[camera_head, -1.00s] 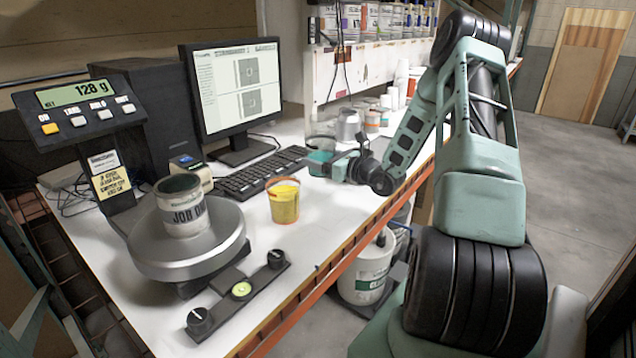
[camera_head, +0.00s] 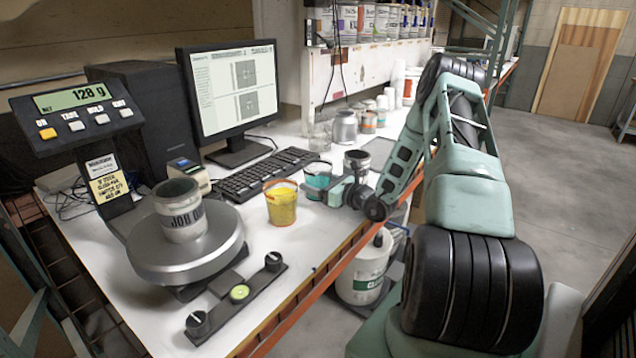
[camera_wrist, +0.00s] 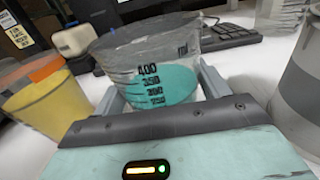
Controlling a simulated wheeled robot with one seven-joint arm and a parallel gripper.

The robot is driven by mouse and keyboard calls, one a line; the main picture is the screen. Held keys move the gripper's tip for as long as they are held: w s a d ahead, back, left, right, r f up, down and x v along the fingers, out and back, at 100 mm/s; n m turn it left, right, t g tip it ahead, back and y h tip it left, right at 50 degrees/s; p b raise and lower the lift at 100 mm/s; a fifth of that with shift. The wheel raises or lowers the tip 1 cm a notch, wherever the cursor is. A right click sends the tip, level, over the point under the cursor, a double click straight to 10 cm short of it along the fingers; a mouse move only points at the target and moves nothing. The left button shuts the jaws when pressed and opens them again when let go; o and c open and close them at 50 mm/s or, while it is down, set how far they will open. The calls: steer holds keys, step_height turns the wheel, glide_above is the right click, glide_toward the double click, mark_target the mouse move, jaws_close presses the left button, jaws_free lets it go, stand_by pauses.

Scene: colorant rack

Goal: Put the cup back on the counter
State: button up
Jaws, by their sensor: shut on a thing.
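A clear measuring cup with teal liquid (camera_head: 317,180) is at my gripper, to the right of the yellow cup. In the wrist view the cup (camera_wrist: 150,62) stands between the two fingers, its printed scale facing me, and the teal liquid is fairly level. My gripper (camera_head: 325,188) is shut on the cup; it also shows in the wrist view (camera_wrist: 160,100). The cup is upright, at or very near the white counter (camera_head: 300,240); I cannot tell whether its base touches. Its lower part is hidden by the gripper in the wrist view.
A cup of yellow liquid (camera_head: 281,203) stands close on the left. The keyboard (camera_head: 262,174) lies behind. A grey metal can (camera_head: 357,163) is close to the arm. A scale (camera_head: 190,250) bears a JOB can (camera_head: 181,210). The counter's orange front edge (camera_head: 345,265) is near.

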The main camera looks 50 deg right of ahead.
steer(key=o, duration=1.2)
steer(key=s+b, duration=0.1)
steer(key=s, duration=0.3)
steer(key=s+b, duration=0.1)
steer(key=s, duration=0.3)
steer(key=s+d+b, duration=0.1)
steer(key=s, duration=0.3)
steer(key=shift+r, duration=0.1)
steer(key=shift+s, duration=0.1)
